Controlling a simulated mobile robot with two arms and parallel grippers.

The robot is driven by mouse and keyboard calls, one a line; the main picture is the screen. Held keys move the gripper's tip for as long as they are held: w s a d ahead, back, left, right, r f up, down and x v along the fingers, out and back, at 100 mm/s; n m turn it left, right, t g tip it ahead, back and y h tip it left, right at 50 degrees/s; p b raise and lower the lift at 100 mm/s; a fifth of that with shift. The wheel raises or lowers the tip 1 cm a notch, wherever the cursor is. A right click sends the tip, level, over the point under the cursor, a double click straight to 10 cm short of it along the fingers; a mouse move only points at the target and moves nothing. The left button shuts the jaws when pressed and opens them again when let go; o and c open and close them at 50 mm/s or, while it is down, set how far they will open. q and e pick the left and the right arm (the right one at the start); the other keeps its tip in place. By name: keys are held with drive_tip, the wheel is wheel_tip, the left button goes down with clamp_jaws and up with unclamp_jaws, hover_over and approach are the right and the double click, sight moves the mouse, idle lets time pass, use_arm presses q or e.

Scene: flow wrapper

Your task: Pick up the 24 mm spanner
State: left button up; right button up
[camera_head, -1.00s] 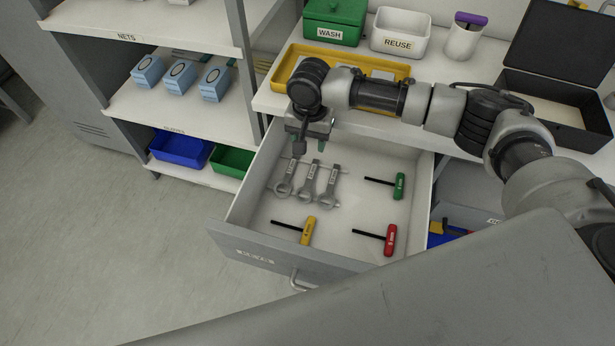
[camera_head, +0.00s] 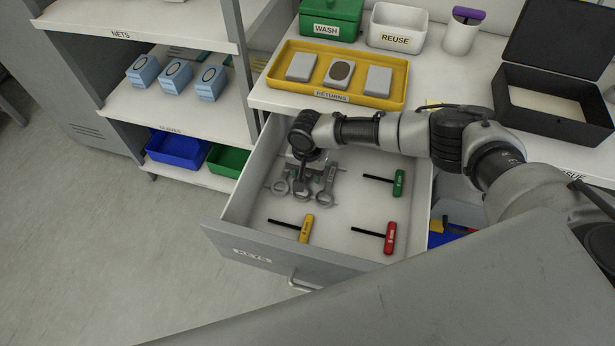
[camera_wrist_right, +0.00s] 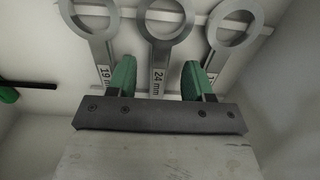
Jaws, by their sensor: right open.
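The 24 mm spanner (camera_wrist_right: 160,50) is the middle one of three grey ring spanners lying in the open drawer. Its label reads between my fingers in the wrist view, and its ring is at the top. In the head view its ring (camera_head: 301,196) shows just below my right gripper (camera_head: 303,170), which hides its shaft. My right gripper (camera_wrist_right: 158,78) is open, pointing down, its green fingers on either side of the spanner's shaft with gaps. I cannot tell its exact height above the spanner. My left gripper is not in view.
A 19 mm spanner (camera_wrist_right: 97,40) and another spanner (camera_wrist_right: 226,40) flank it closely on a white rack. Yellow (camera_head: 306,228), red (camera_head: 390,238) and green (camera_head: 399,183) T-handle keys lie in the drawer (camera_head: 235,205). The yellow returns tray (camera_head: 280,85) stands on the worktop behind.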

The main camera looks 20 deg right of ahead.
drive_tip(key=shift+f, duration=0.3)
drive_tip(key=shift+c, duration=0.3)
clamp_jaws()
drive_tip(key=shift+r, duration=0.15)
